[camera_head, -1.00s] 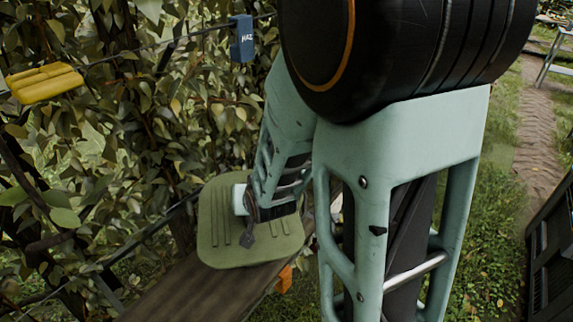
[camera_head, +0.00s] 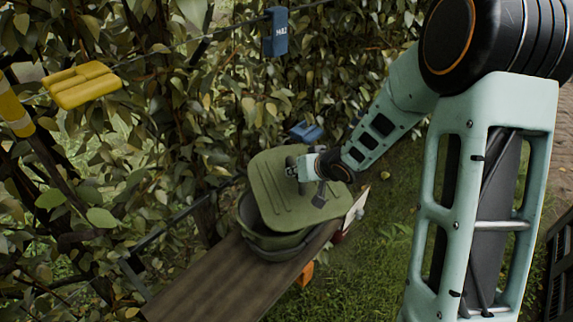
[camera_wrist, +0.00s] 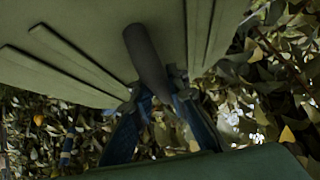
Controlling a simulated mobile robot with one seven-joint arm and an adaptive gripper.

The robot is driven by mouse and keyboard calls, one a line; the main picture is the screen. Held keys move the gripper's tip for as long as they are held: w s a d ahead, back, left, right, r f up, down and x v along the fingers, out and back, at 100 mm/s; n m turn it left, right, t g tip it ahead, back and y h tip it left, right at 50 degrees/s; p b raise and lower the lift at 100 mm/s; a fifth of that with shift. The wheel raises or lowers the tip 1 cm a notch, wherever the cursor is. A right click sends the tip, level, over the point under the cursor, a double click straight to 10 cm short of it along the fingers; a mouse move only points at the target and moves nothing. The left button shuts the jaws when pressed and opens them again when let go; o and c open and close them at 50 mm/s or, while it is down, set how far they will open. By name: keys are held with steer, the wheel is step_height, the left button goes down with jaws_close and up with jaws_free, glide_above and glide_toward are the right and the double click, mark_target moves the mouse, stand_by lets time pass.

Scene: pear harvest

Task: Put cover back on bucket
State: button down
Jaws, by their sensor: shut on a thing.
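The green cover (camera_head: 275,192) is a flat rounded square with raised ribs. It is held tilted above and partly across the green bucket (camera_head: 252,212), and the bucket's opening shows dark at the left. The bucket stands on a wooden plank. My gripper (camera_head: 292,170) is shut on the cover's handle, on the cover's upper side. In the wrist view my gripper (camera_wrist: 160,98) closes around the dark handle, and the ribbed cover (camera_wrist: 75,60) fills the upper part. The cover hides the bucket's right part, so contact between their edges cannot be told.
The wooden plank (camera_head: 215,275) runs to the lower left. Dense foliage stands behind it. A blue box (camera_head: 276,32) and a yellow object (camera_head: 82,86) hang on a wire. An orange object (camera_head: 305,274) is beside the plank. Grass lies to the right.

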mark_target(282, 177)
steer(key=a, duration=0.1)
steer(key=a+n, duration=0.1)
steer(key=w+a+y, duration=0.1)
steer(key=shift+a+f+n+g+p, duration=0.2)
steer(key=shift+f+n+g+p, duration=0.1)
steer(key=shift+g, duration=0.1)
steer(key=shift+f+b, duration=0.4)
steer(key=shift+f, duration=0.65)
step_height(282, 177, down, 5)
steer(key=b, duration=0.5)
steer(key=shift+r, duration=0.15)
steer(key=c, duration=1.8)
jaws_free()
steer(key=shift+s, duration=0.1)
